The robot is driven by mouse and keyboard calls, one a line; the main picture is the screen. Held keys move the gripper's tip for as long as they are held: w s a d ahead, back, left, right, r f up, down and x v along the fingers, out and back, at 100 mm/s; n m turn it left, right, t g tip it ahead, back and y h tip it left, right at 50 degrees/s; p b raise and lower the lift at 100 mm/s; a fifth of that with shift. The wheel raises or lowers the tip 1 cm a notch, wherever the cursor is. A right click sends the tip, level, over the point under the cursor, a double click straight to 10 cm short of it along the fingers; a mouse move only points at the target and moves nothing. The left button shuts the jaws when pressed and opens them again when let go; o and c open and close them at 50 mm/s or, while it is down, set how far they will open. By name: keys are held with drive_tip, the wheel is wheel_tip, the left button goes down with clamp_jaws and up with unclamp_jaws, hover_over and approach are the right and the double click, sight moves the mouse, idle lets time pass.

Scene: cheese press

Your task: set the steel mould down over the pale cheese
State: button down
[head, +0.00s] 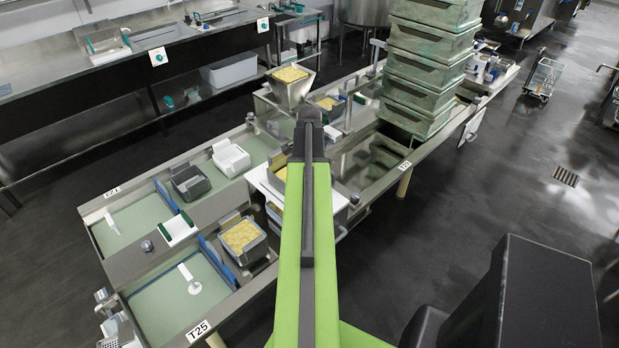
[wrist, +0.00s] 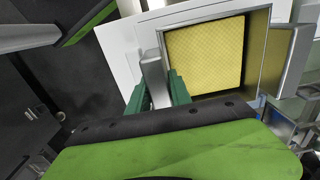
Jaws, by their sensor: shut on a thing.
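In the wrist view my gripper (wrist: 161,88) has its green fingers closed on the left tab of the steel mould (wrist: 294,60), an open square frame with tabs on two sides. The pale cheese (wrist: 205,52), yellow with a fine woven texture, shows through the mould's opening. The mould's right inner wall is visible beside it. I cannot tell how far the mould is above the cheese or whether it rests around it. In the head view my arm hides the gripper and most of the mould; a little of the cheese (head: 283,173) shows left of the arm.
A white board (wrist: 122,47) lies beneath the mould. Stacked green crates (head: 420,75) rise at back right. A steel hopper (head: 291,90) stands behind.

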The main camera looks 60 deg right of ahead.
drive_tip(key=shift+f+b, duration=0.3)
drive_tip(key=c, duration=1.1)
unclamp_jaws()
wheel_tip(320, 180, up, 10)
drive_tip(key=p, duration=0.9)
drive_tip(key=shift+f+p, duration=0.1)
drive_tip(key=shift+p, duration=0.3)
drive_tip(key=shift+f, duration=0.1)
